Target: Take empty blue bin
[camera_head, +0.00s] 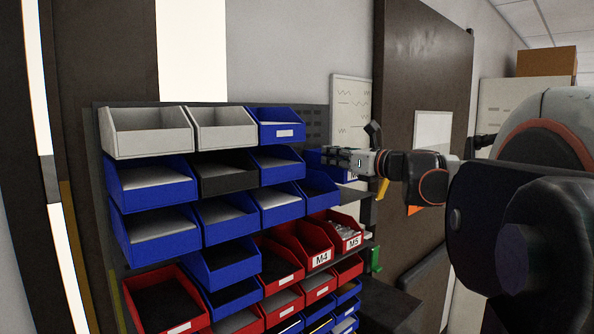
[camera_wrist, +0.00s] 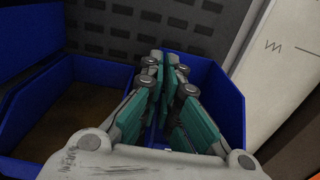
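My gripper (camera_head: 345,160) reaches in from the right to the upper right of the rack, at a blue bin (camera_head: 313,158). It covers part of that bin. In the wrist view, my gripper's fingers (camera_wrist: 167,75), with teal pads, extend over and into the same blue bin (camera_wrist: 229,110). The pads come close together at the far end, and I cannot tell whether they close on a bin wall. The fingers hide much of the bin's inside. Another blue bin (camera_wrist: 38,110) stands to its left, with a brownish floor and nothing visible in it.
The rack (camera_head: 317,120) holds rows of grey, blue and red bins. A red bin labelled M5 (camera_head: 352,243) and one labelled M4 (camera_head: 320,260) sit below my gripper. A whiteboard (camera_head: 350,97) and a brown panel (camera_head: 425,60) stand behind.

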